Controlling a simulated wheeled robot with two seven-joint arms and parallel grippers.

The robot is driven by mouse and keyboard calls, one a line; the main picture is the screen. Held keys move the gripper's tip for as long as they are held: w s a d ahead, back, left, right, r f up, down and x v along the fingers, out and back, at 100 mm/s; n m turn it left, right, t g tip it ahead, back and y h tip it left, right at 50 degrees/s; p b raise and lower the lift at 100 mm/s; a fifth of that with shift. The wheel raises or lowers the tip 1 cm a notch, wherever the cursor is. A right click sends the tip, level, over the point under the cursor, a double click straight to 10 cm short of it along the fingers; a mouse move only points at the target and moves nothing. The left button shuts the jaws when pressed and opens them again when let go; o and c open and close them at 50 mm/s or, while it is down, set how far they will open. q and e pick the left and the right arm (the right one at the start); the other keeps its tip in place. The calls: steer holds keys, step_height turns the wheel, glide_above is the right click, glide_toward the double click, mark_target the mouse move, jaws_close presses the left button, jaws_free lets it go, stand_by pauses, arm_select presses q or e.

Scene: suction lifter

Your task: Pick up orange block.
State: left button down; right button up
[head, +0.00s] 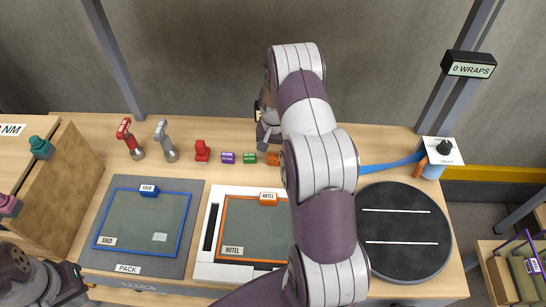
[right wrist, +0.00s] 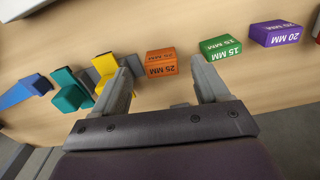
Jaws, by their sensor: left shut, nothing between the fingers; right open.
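The orange block (head: 274,158), marked 25 MM, sits on the table at the back, at the end of a row of small blocks. My right arm partly covers that area in the head view. In the right wrist view the orange block (right wrist: 161,64) shows between the tips of my right gripper (right wrist: 163,72), which is open and empty. I cannot tell whether the fingertips are level with the block or above it. In the head view my right gripper (head: 264,118) is partly hidden by its arm. My left gripper (head: 72,272) is shut and empty at the lower left.
A green block (head: 249,158) and a purple block (head: 228,157) stand left of the orange one. In the wrist view a yellow piece (right wrist: 106,70) is close beside one finger. Trays and a round black turntable (head: 403,265) lie in front.

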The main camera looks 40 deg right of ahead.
mark_target(273, 158)
step_height(273, 158, down, 4)
steer(key=shift+a+f+p, duration=0.1)
steer(key=shift+a+p, duration=0.05)
steer(key=shift+p, duration=0.45)
steer(key=shift+f, duration=0.2)
steer(key=shift+r, duration=0.1)
steer(key=c, duration=1)
